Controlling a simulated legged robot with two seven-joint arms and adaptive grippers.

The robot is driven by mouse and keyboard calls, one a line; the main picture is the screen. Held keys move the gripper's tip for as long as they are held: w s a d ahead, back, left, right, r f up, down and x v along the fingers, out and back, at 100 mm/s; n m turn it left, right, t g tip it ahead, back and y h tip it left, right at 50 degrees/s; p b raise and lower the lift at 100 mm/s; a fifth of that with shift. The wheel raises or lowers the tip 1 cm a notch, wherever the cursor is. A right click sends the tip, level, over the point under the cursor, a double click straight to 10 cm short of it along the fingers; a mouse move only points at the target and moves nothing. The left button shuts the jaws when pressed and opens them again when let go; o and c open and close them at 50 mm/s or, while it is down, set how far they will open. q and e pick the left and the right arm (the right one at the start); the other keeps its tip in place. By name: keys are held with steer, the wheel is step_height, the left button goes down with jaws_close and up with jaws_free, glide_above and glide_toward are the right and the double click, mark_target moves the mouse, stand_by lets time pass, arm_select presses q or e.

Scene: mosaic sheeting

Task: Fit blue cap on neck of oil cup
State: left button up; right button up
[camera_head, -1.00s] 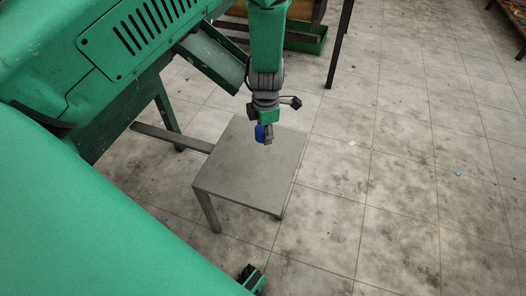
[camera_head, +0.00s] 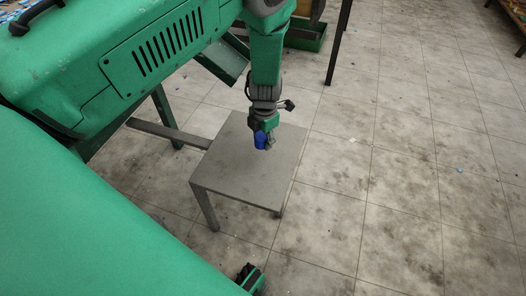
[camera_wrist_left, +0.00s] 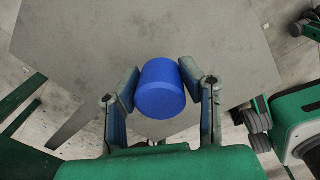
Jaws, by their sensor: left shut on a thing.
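The blue cap (camera_head: 260,139) is a short blue cylinder held over the grey stool-like table. In the left wrist view the cap (camera_wrist_left: 160,88) sits between the two fingers of my left gripper (camera_wrist_left: 166,92), one on each side. My left gripper (camera_head: 265,143) is shut on the cap and points down. The gap between the cap and the tabletop cannot be judged. I cannot make out an oil cup in either view. My right gripper does not show clearly in any frame.
The grey table (camera_head: 238,185) has a bare top around the gripper. A grey bar (camera_head: 168,133) runs to its left side. A green tray (camera_head: 305,38) and a dark post (camera_head: 338,45) stand behind. The tiled floor at right is mostly free, with small bits of litter.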

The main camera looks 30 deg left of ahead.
mark_target(263, 154)
arm_select(q)
step_height(263, 154, down, 5)
steer(key=shift+r+b, duration=0.15)
steer(key=shift+b, duration=0.55)
steer(key=shift+w+f, duration=0.1)
steer(key=shift+f, duration=0.2)
steer(key=shift+f+b, duration=0.4)
steer(key=o, duration=0.7)
steer(key=shift+s, duration=0.2)
steer(key=shift+o, duration=1.3)
steer(key=shift+f, duration=0.2)
